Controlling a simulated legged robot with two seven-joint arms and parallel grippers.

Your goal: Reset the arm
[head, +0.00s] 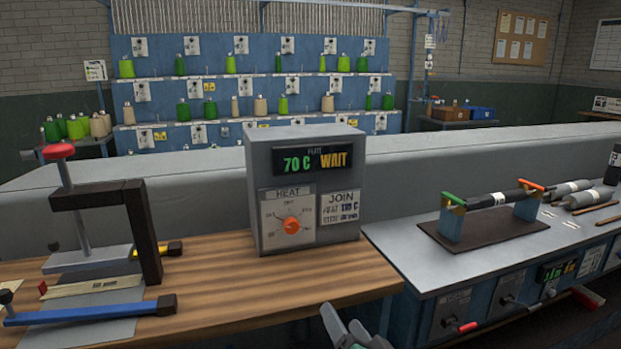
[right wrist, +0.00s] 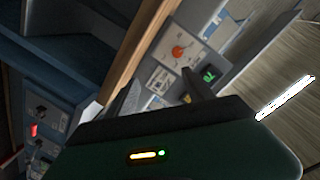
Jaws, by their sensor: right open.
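My right gripper (head: 342,320) shows at the bottom middle of the head view, in front of the bench's front edge. Its jaws are open, with nothing visible between them. In the right wrist view the dark gripper body fills the bottom, and its fingers (right wrist: 160,96) stand apart. The grey heater box (head: 305,190) stands on the wooden bench (head: 220,285) beyond the gripper. Its display reads 70 C WAIT, and it has an orange knob (head: 291,225). The box also shows tilted in the right wrist view (right wrist: 160,78). My left gripper is not in view.
A clamp stand with a red knob (head: 59,151) and a blue-handled bar (head: 85,313) are at the left of the bench. A grey-topped bench (head: 430,262) at right holds a roller on a dark mat (head: 450,246). Racks with green and beige cones stand behind.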

